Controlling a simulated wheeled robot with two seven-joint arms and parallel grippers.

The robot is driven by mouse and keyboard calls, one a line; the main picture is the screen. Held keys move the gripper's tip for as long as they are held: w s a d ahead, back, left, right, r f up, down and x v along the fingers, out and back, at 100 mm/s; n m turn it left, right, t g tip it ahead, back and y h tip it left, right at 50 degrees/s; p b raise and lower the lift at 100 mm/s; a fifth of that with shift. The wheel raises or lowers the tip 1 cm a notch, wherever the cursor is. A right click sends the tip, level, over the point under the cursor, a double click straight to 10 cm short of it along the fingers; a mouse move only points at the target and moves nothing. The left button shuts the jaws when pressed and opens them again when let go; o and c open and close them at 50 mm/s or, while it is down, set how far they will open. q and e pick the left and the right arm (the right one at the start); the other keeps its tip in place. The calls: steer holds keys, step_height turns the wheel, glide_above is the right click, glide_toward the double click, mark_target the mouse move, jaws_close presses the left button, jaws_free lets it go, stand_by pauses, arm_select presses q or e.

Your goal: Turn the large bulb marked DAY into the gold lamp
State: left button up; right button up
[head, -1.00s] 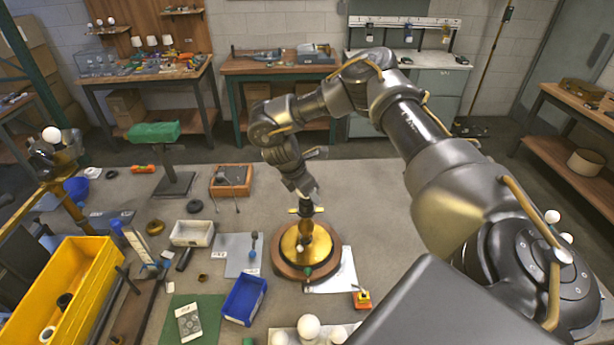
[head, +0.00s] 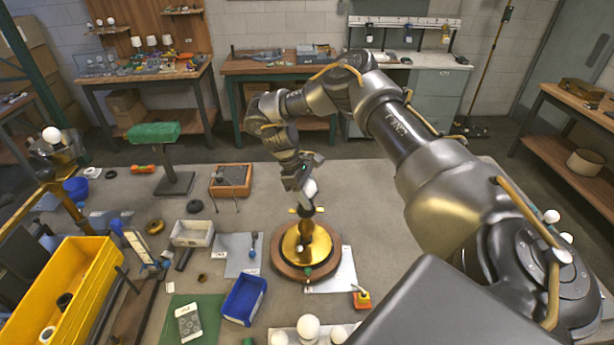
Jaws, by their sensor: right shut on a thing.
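The gold lamp (head: 322,247) stands upright on a round brown wooden base (head: 284,262) in the middle of the table, in the head view. My right gripper (head: 308,196) points down right over the lamp's top. It is shut on the large bulb (head: 311,188), which shows only as a small pale patch among the fingers. The DAY mark cannot be read. The fingers hide the join between bulb and lamp, so I cannot tell how deep the bulb sits. My left gripper is not in view.
A blue bin (head: 244,299), a white bin (head: 192,233) and a yellow crate (head: 90,262) stand left of the lamp. Several white bulbs (head: 308,327) sit at the near edge. A green-topped stand (head: 175,180) is further back. The table right of the lamp is mostly clear.

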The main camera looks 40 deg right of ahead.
steer(key=o, duration=0.4)
steer(key=shift+a+m+y, duration=0.1)
steer(key=shift+m+y, duration=0.2)
steer(key=shift+m, duration=0.3)
steer(key=o, duration=0.5)
steer(key=shift+w, duration=0.1)
